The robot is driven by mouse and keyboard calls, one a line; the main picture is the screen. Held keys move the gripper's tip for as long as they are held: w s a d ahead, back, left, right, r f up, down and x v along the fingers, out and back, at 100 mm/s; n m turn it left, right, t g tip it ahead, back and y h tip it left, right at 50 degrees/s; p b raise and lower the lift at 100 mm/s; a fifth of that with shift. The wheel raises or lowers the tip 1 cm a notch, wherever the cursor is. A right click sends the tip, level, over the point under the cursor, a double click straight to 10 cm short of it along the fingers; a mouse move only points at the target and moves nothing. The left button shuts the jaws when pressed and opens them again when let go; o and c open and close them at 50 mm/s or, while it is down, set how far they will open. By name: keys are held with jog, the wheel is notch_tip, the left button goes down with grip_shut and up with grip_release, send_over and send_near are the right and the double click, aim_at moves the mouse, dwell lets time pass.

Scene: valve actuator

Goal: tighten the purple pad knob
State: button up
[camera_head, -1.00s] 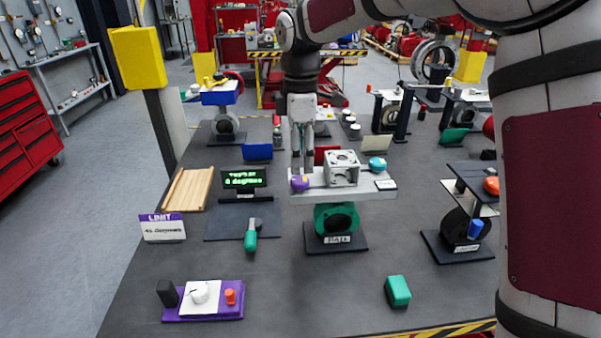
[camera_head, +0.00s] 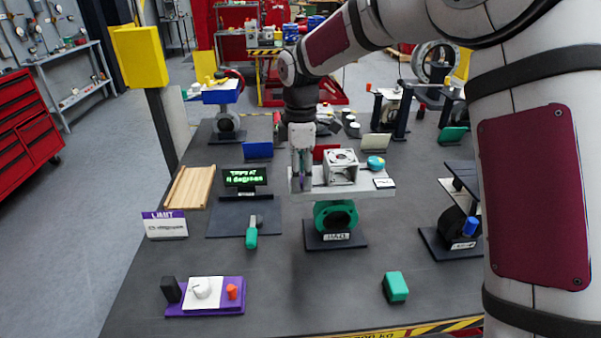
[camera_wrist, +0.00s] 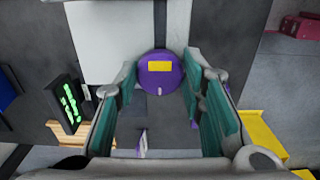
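My gripper (camera_head: 301,186) points down at the left end of the pale plate (camera_head: 350,191) on the green valve (camera_head: 335,215). Its fingers hide most of the purple knob in the head view. In the wrist view the round purple knob (camera_wrist: 160,80), with a yellow mark on top, sits between the two fingertips of my gripper (camera_wrist: 162,84). The fingers are spread, one on each side of the knob. I cannot tell whether they touch it.
A grey box-shaped bracket (camera_head: 341,168) and a teal knob (camera_head: 376,163) are on the same plate to the right. A green-lit display (camera_head: 244,177) stands left. A purple panel (camera_head: 227,306) with a white dial lies front left.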

jog(key=shift+m, duration=0.4)
jog(key=m+b, duration=0.1)
jog(key=m, duration=0.7)
jog(key=shift+m, duration=0.3)
jog(key=m, duration=0.4)
jog(key=shift+s+a, duration=0.1)
jog(key=shift+m, duration=2.1)
jog(key=o, duration=1.1)
jog(key=shift+o, duration=0.2)
